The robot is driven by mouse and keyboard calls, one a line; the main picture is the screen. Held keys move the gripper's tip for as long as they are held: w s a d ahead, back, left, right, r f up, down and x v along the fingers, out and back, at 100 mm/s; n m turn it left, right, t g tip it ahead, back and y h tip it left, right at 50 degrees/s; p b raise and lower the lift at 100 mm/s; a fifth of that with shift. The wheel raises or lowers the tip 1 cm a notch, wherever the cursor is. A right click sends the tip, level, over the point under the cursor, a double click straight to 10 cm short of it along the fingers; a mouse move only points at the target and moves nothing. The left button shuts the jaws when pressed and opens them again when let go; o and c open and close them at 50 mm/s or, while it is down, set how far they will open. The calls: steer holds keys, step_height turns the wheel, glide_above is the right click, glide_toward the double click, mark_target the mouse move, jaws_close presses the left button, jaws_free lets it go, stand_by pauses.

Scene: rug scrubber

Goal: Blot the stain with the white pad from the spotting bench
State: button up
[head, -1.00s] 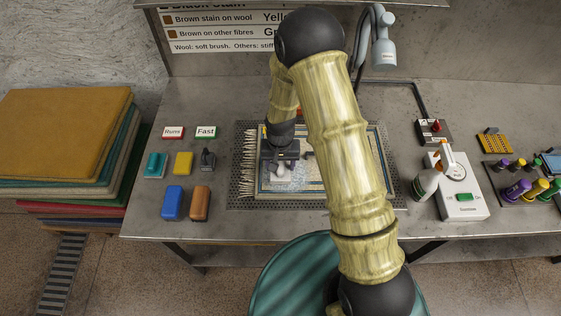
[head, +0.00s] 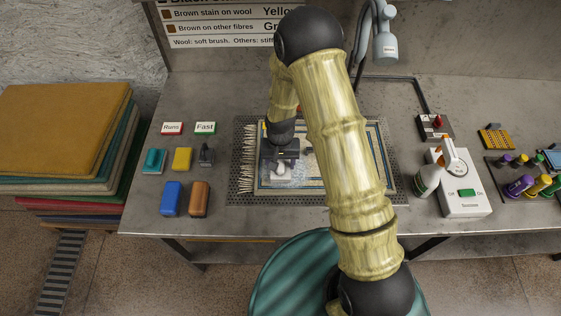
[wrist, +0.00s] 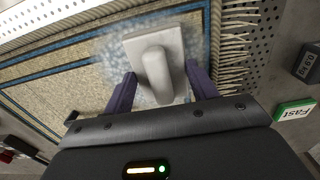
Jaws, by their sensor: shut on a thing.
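The white pad (head: 281,176) has a raised handle, and my gripper (head: 281,158) is shut on it. In the wrist view the pad (wrist: 172,38) shows between the two purple fingers of my gripper (wrist: 159,72). The pad is at the rug's left part, flat on it or very close; I cannot tell whether it touches. A pale bluish-white speckled patch (wrist: 112,57) spreads on the rug around the pad. No darker stain shows; whatever is under the pad is hidden. The beige rug (head: 311,187) has blue border lines and a fringe at its left end.
The rug lies on a perforated plate (head: 238,198). Left are blue (head: 171,198) and brown (head: 199,199) blocks, teal and yellow pieces, a dark weight (head: 206,155), and Runs and Fast signs.

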steer(key=shift+f+b, duration=0.4)
steer(key=shift+f, duration=0.15)
steer(key=shift+s+f, duration=0.15)
steer(key=shift+s, duration=0.05)
stand_by(3.6)
stand_by(0.3)
steer(key=shift+w+r+p, duration=0.2)
steer(key=shift+r+p, duration=2.15)
steer(key=shift+r, duration=1.3)
steer(key=shift+d+f, duration=0.1)
